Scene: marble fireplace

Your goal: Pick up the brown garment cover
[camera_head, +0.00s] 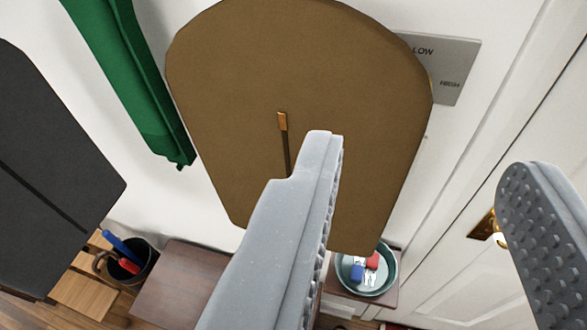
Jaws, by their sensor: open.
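The brown garment cover (240,100) hangs against the white wall in the upper middle of the head camera view. It is flat, with a short dark slit and a copper-coloured tab near its middle. Its top edge runs out of the picture. My gripper (430,155) is open and empty, its two grey ribbed fingers wide apart. The left finger overlaps the cover's lower middle in the picture, hiding part of it. The right finger is to the right of the cover, in front of the white door. I cannot tell whether the left finger touches the cover.
A green hanging piece (130,80) and a black cover (45,140) are on the left. A grey LOW/HIGH plate (455,70) is partly behind the cover. Below are a dark mug (125,262), a brown wooden top (180,285) and a teal bowl (367,272). A white door (470,270) is at right.

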